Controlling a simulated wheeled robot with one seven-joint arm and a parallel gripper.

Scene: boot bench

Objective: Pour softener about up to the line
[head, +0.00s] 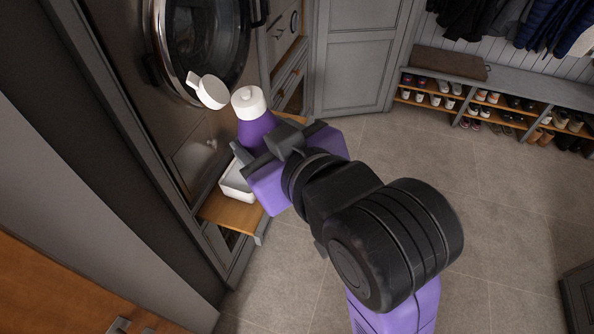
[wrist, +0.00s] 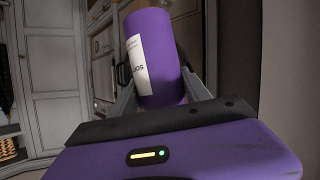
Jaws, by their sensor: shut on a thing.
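A purple bottle with a white cap (head: 252,118) stands out beyond my gripper (head: 262,146) in the head view. My gripper is shut on the bottle's body. In the wrist view the bottle (wrist: 156,58) sits between the two fingers (wrist: 160,95), leaning slightly in the picture, with a white label partly showing. Its top is out of the wrist view, and its base is hidden in the head view. A white cup with a handle (head: 211,92) is just left of the bottle's cap, in front of the round door. I cannot tell what supports it. No fill line is visible.
A white open tray (head: 237,185) sits on a wooden shelf (head: 229,212) below, partly behind my gripper. The machine's round glass door (head: 205,40) is behind the cup. A shoe bench (head: 530,87) stands far right. The floor (head: 430,160) between is clear.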

